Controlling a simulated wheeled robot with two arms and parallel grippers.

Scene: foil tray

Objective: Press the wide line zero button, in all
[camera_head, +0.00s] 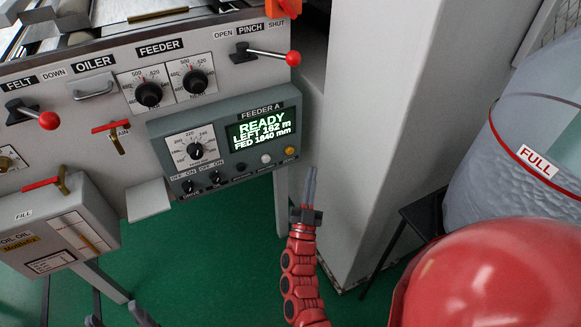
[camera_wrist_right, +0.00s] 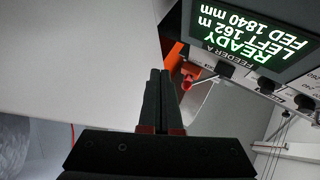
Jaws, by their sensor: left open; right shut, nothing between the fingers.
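The FEEDER A control box (camera_head: 215,172) is on the machine front, with a lit screen (camera_head: 261,131) reading READY, LEFT 162 m, FED 1840 mm. Below the screen are a dark button (camera_head: 241,167), a white button (camera_head: 266,159) and a yellow button (camera_head: 289,151). Their labels are too small to read, so I cannot tell which is the line zero button. My right gripper (camera_head: 311,172) is shut and empty, just below and right of the yellow button, apart from the box. It also shows shut in the right wrist view (camera_wrist_right: 160,75).
A pale column (camera_head: 385,130) rises right of my right gripper. An oil box (camera_head: 62,235) is at left; green floor lies below.

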